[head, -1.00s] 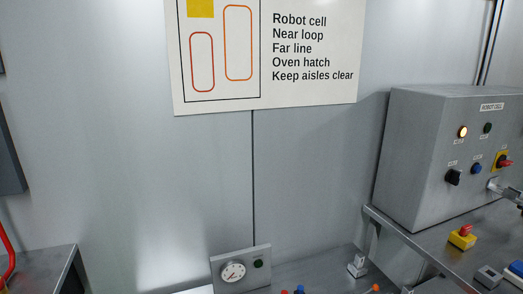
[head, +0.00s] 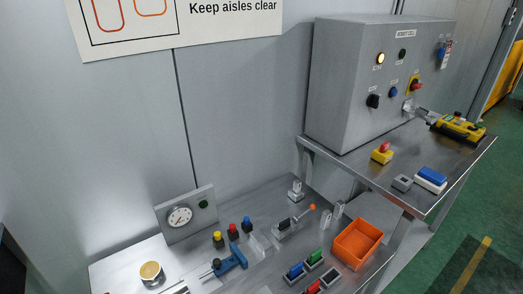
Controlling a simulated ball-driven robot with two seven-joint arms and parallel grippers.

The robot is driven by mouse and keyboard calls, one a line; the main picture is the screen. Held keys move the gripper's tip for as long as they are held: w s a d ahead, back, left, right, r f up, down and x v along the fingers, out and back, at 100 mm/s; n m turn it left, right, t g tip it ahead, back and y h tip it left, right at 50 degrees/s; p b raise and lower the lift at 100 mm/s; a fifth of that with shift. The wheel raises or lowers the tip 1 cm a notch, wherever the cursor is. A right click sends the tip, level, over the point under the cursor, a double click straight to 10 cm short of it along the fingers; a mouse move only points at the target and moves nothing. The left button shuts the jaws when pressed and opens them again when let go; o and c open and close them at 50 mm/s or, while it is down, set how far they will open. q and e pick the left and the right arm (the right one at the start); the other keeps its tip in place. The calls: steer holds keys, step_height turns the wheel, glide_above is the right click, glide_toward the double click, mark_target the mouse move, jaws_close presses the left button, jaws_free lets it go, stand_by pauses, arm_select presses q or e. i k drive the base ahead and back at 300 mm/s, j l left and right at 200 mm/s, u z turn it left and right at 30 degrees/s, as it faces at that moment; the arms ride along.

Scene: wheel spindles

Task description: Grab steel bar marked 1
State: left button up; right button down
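No steel bar marked 1 can be made out in the head view. A thin metal piece lies at the bottom edge of the bench, partly cut off, and I cannot read any mark on it. Neither of my grippers shows in the head view.
A metal bench (head: 240,274) holds a blue clamp-like tool (head: 232,262), an orange bin (head: 356,244), a gauge box (head: 186,214) and several coloured knobs. A higher shelf (head: 440,155) at right carries a grey control box (head: 345,95). Green floor (head: 450,255) is open at right.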

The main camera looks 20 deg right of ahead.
mark_target(296, 184)
steer(key=l+z, duration=0.15)
steer(key=l, duration=0.45)
steer(key=i+l+z, duration=0.1)
steer(key=l, duration=0.5)
steer(key=i+l+z, duration=0.15)
steer(key=l, duration=0.4)
